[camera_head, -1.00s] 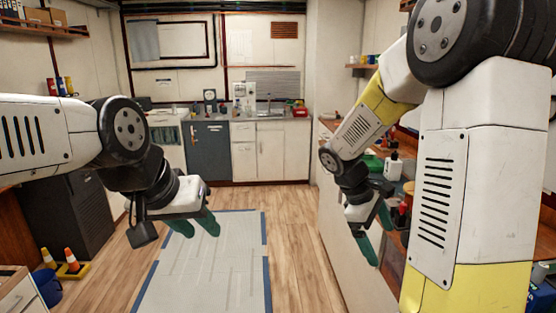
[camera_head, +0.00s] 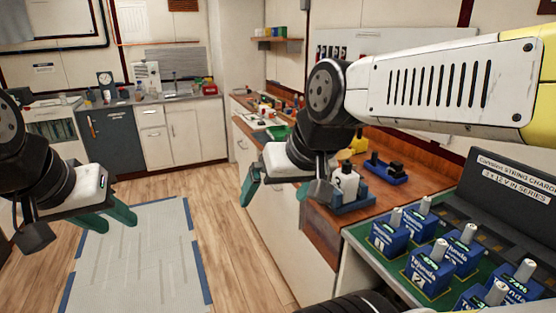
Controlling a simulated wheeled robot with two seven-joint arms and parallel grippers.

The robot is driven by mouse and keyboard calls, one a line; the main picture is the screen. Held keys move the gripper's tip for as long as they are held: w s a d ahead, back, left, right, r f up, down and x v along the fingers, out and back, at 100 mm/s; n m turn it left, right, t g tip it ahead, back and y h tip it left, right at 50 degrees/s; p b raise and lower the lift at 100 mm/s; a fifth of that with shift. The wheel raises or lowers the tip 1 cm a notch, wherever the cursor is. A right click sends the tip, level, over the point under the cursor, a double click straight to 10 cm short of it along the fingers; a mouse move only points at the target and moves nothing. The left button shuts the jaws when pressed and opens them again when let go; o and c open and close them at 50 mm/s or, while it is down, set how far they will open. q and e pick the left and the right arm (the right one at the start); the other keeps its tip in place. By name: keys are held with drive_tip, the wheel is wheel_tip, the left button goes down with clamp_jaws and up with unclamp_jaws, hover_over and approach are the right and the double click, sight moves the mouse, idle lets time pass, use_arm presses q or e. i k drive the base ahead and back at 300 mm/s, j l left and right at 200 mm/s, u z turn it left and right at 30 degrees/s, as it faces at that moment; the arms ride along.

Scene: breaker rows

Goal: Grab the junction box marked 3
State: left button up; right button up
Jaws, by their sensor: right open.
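I cannot make out a box marked 3. Several blue boxes with grey posts on top stand on a green surface at lower right; one (camera_head: 428,275) appears to bear a 2, and others (camera_head: 389,238) (camera_head: 462,252) (camera_head: 516,292) have labels too small or cut off to read. My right gripper (camera_head: 284,192) is open and empty, left of these boxes and in front of the wooden counter's edge. My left gripper (camera_head: 108,218) is at far left above the floor mat, its teal fingers apart and nothing between them.
The wooden counter (camera_head: 408,192) holds a white bottle (camera_head: 346,181) by a blue holder, and a blue tray (camera_head: 388,174). Open floor (camera_head: 225,235) lies between the mat and the counter.

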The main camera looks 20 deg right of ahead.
sight(348, 182)
drive_tip(key=z, duration=1.25)
drive_tip(key=i+z, duration=0.2)
drive_tip(key=i, duration=0.2)
drive_tip(key=i+j+z, duration=0.2)
drive_tip(key=i, duration=0.15)
